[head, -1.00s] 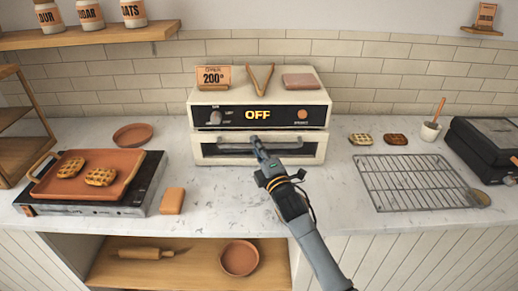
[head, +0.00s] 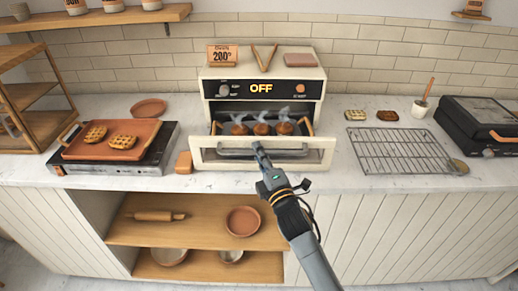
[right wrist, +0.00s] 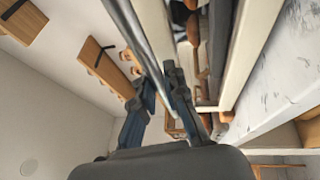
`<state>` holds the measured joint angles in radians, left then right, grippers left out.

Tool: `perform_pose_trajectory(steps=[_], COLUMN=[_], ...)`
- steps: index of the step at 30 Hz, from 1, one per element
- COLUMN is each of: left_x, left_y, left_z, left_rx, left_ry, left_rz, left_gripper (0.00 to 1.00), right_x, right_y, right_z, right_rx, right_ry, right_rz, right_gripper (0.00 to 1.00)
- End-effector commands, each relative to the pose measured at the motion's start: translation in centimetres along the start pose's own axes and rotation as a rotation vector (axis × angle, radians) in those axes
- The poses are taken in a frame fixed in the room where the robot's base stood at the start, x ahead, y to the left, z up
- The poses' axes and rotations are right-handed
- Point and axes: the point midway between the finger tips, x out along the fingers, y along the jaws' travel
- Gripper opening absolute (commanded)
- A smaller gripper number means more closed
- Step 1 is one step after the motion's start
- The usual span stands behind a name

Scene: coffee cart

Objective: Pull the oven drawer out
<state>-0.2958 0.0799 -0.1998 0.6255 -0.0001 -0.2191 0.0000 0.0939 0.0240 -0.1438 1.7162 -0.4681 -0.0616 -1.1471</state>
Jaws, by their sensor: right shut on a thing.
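The oven (head: 262,88) stands on the counter against the tiled wall, its panel reading OFF. Its drawer (head: 206,153) is pulled out toward me. Inside are several round brown baked items (head: 261,129) on a dark tray with wooden-coloured handles, with wisps of steam above. My right gripper (head: 258,149) is at the drawer's front, shut on the metal bar handle (head: 285,151). In the right wrist view the fingers (right wrist: 160,85) close at the bar (right wrist: 140,38). My left gripper is in no view.
A terracotta tray with waffles (head: 140,146) sits on a black hotplate (head: 150,158) at left. A wire rack (head: 400,150) lies at right beside a black press (head: 490,125). Open shelves (head: 200,207) are below the counter.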

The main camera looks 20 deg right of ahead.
Motion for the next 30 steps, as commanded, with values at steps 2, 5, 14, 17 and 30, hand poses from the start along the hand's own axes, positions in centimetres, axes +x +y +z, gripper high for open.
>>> perform_pose_trajectory(steps=[2,5,14,17,30], left_x=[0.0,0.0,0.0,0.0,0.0], left_y=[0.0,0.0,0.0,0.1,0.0], left_z=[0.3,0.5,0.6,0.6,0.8], left_rx=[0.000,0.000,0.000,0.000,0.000], left_ry=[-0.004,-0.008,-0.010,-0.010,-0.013], left_rz=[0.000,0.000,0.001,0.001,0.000], left_gripper=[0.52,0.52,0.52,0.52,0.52], right_x=[-0.1,-0.1,-0.1,-0.1,-2.5], right_y=[0.0,0.0,0.0,0.0,-0.1], right_z=[0.0,0.0,0.0,0.0,0.0], right_rx=[0.000,0.000,0.000,0.000,0.000], right_ry=[0.000,0.000,0.000,0.000,0.000], right_rz=[-0.001,-0.001,-0.001,0.000,-0.002], right_gripper=[0.00,0.00,0.30,0.36,0.36])
